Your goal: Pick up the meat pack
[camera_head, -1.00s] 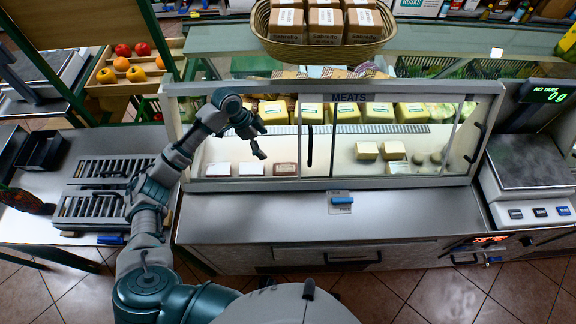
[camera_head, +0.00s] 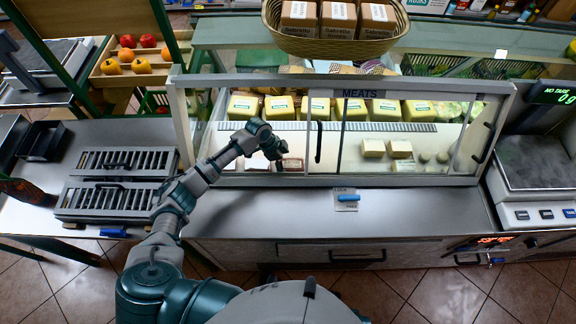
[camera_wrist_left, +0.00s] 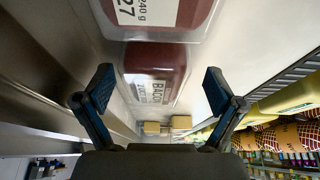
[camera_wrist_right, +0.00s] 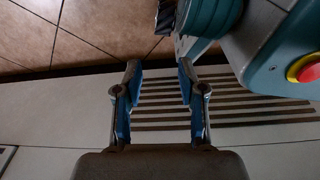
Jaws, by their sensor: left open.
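Meat packs lie in a row on the front floor of the glass display case (camera_head: 440,180). A dark red pack (camera_head: 292,165) is at the right end, with white-labelled packs (camera_head: 257,164) to its left. In the left wrist view a red pack marked "BACON" (camera_wrist_left: 155,62) lies ahead between the fingers, and another labelled pack (camera_wrist_left: 180,14) is nearer the top edge. My left gripper (camera_head: 279,157) is open and empty, low in the case by the dark red pack; the fingers do not visibly grip it. My right gripper (camera_wrist_right: 158,76) is open and empty above a slotted surface.
Yellow blocks (camera_head: 318,109) stand along the back of the case, and smaller yellow pieces (camera_head: 373,148) are to the right. A case frame with a handle (camera_head: 318,142) stands right of my left gripper. The steel counter (camera_head: 270,213) in front is mostly clear. A scale (camera_head: 535,165) is far right.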

